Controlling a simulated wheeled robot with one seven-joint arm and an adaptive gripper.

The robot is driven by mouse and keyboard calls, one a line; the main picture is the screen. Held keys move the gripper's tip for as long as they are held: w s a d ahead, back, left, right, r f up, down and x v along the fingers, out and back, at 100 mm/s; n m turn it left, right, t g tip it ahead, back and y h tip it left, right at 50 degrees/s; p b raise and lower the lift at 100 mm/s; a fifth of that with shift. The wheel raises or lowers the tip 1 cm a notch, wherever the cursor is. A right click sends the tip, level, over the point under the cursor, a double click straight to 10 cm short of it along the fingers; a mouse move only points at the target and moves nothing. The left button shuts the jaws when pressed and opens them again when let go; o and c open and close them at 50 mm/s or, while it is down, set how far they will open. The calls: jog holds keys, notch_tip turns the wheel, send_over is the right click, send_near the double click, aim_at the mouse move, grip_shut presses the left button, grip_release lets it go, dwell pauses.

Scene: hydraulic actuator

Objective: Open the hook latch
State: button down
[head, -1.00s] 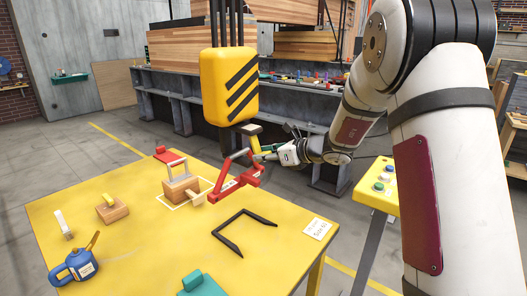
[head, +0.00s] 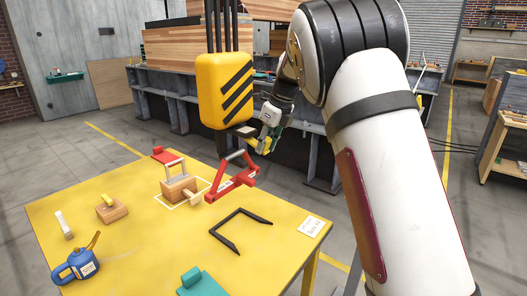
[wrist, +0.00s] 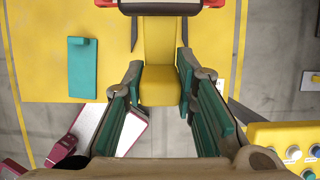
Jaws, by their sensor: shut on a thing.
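The crane hook block (head: 225,90) is yellow with black stripes and hangs over the yellow table. A dark hook part (head: 243,131) shows beneath it, with a red triangular frame (head: 233,178) just below. My gripper (head: 263,144) is at the right side of the hook. In the wrist view, my gripper (wrist: 161,75) has its green-padded fingers shut on a yellow piece (wrist: 160,86), which looks like the hook latch. Its far end meets a dark and red part (wrist: 160,6) at the top edge. The fingers hide much of the latch in the head view.
A button panel (wrist: 288,145) stands at right in the wrist view.

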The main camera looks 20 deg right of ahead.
jog(key=shift+w+a+r+g+h+b, duration=0.1)
jog(key=shift+w+r+g+h+b, duration=0.15)
jog(key=shift+r+g+h+b, duration=0.65)
jog(key=shift+g+b, duration=0.5)
jog(key=shift+b, duration=0.2)
jog(key=shift+s+r, duration=0.1)
jog(key=c, duration=1.3)
grip_release()
jog(key=shift+s+d+r, duration=0.1)
jog(key=shift+s+r, duration=0.1)
jog(key=shift+r, duration=2.8)
jog(key=shift+s+d+r, duration=0.1)
jog(key=shift+s+r, duration=0.05)
jog(key=shift+r, duration=2.8)
